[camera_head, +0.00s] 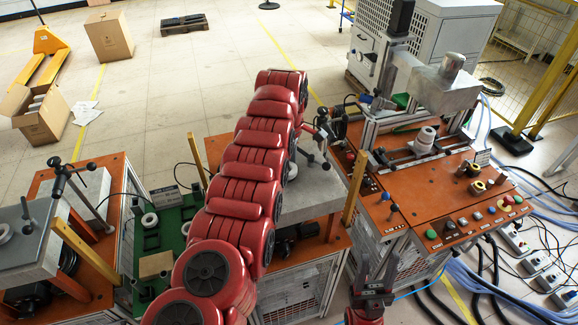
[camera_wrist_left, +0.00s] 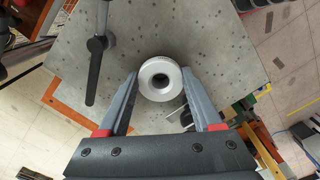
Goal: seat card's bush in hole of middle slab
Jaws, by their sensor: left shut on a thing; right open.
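In the left wrist view my left gripper (camera_wrist_left: 160,92) is shut on a pale ring-shaped bush (camera_wrist_left: 160,79). The bush is over the speckled grey middle slab (camera_wrist_left: 215,50); I cannot tell if it touches the slab. The slab's hole is not visible. In the head view the red left arm hides most of the left gripper and the bush; part of the middle slab (camera_head: 312,198) shows beside the arm. A small grey plate (camera_head: 163,189), perhaps the card, stands by the green mat; its marks are unreadable. My right gripper (camera_head: 373,268) is open and empty.
The green mat (camera_head: 170,245) holds pale rings (camera_head: 149,220). Another slab (camera_head: 25,240) is on the left bench. A clamp with a black handle (camera_wrist_left: 96,70) stands on the middle slab, left of the bush. The right bench (camera_head: 440,205) carries a press and buttons.

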